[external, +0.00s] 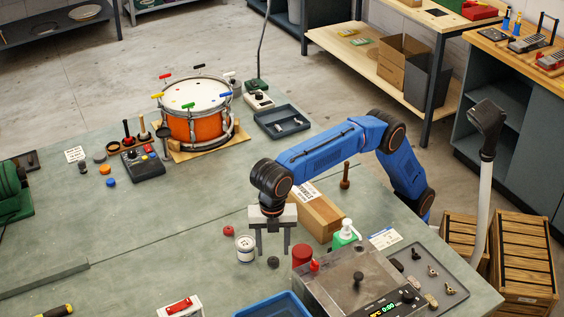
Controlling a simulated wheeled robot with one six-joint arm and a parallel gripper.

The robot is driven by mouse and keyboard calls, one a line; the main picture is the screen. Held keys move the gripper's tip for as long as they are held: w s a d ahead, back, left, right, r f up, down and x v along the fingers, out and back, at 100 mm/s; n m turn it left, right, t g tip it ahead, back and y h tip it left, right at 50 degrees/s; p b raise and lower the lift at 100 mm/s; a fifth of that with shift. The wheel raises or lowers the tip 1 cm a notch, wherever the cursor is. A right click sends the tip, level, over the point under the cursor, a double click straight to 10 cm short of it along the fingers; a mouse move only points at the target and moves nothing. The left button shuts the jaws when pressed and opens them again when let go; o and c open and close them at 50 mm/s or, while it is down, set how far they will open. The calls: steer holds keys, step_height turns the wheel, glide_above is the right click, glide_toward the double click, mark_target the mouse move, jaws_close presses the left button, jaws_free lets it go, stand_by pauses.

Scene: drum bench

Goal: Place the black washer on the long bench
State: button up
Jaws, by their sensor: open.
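A small dark round piece (273,262), which looks like the black washer, lies on the grey-green bench top (130,240). My gripper (272,250) points down just above it, with its two fingers apart and nothing seen between them. I cannot tell whether the fingertips reach down around the piece. A white tin (245,250) stands close to the left finger. Which surface is the long bench is not marked; the grey-green top runs long across the view with a seam in it.
A red knob-like piece (229,231), a red cylinder (302,255), a cardboard box (317,215) and a metal device (355,285) crowd around my gripper. A blue tray (270,305) is in front. An orange drum (196,125) stands farther back. The bench's left middle is clear.

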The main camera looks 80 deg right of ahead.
mark_target(273, 260)
step_height(273, 260, down, 4)
steer(key=shift+f, duration=0.1)
steer(key=c, duration=1.2)
steer(key=shift+c, duration=0.2)
